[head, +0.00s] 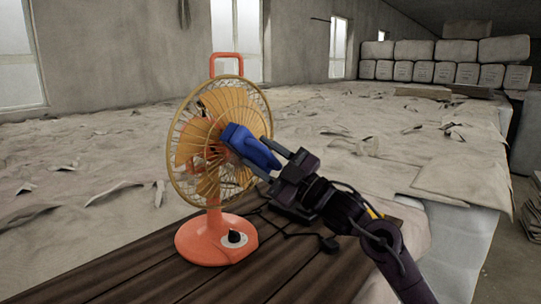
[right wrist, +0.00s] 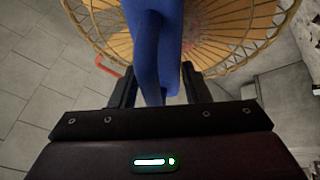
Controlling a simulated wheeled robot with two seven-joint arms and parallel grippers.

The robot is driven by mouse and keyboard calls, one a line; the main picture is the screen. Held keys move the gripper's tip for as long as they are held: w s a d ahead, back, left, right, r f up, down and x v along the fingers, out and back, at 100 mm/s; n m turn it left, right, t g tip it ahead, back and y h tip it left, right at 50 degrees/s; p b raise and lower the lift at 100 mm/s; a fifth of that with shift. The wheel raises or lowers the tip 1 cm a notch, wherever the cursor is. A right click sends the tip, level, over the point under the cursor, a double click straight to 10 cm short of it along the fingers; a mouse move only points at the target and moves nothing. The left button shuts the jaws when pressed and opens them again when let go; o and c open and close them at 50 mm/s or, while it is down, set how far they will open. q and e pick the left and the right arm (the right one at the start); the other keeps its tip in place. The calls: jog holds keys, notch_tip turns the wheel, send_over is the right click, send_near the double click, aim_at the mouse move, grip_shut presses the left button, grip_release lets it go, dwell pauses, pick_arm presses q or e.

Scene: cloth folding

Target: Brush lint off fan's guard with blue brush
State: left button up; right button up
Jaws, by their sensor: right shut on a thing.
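An orange fan with a round wire guard (head: 187,112) stands upright on a dark wooden board in the head view. Its orange base (head: 205,245) carries a dark knob. My right gripper (head: 280,165) is shut on the blue brush (head: 248,147) and holds it in front of the guard's right side. The brush overlaps the guard near its middle; I cannot tell whether it touches. In the right wrist view the blue brush (right wrist: 150,40) sits between the fingers, with the guard (right wrist: 225,45) behind it. No lint is clearly visible. My left gripper is not in view.
The dark wooden board (head: 120,280) lies under the fan, with a dark cord (head: 300,236) to its right. Pale crumpled sheets (head: 330,120) with loose scraps spread behind. Stacked white bales (head: 440,70) stand at the back right.

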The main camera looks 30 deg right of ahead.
aim_at(241, 143)
jog(key=shift+s+a+r+p, duration=0.3)
jog(key=shift+a+r, duration=0.15)
jog(key=shift+a, duration=0.2)
jog(key=shift+s+a+r+p, duration=0.15)
jog(key=shift+a+r+p, duration=0.1)
jog(key=shift+a+r, duration=0.25)
jog(key=shift+s+a+r+p, duration=0.25)
jog(key=shift+a+r+p, duration=0.1)
jog(key=shift+a, duration=0.4)
jog(key=shift+w+d+f, duration=0.1)
jog(key=shift+w+d, duration=0.15)
jog(key=shift+d, duration=0.45)
jog(key=shift+w+d+f, duration=0.1)
jog(key=shift+w+d, duration=0.15)
jog(key=shift+d, duration=0.45)
jog(key=w+d, duration=0.2)
jog(key=d, duration=0.6)
jog(key=shift+w+b, duration=0.35)
jog(key=shift+b, duration=0.05)
jog(key=s+d+b, duration=0.2)
jog(key=s+b, duration=0.2)
jog(key=s, duration=0.1)
jog(key=shift+s, duration=0.4)
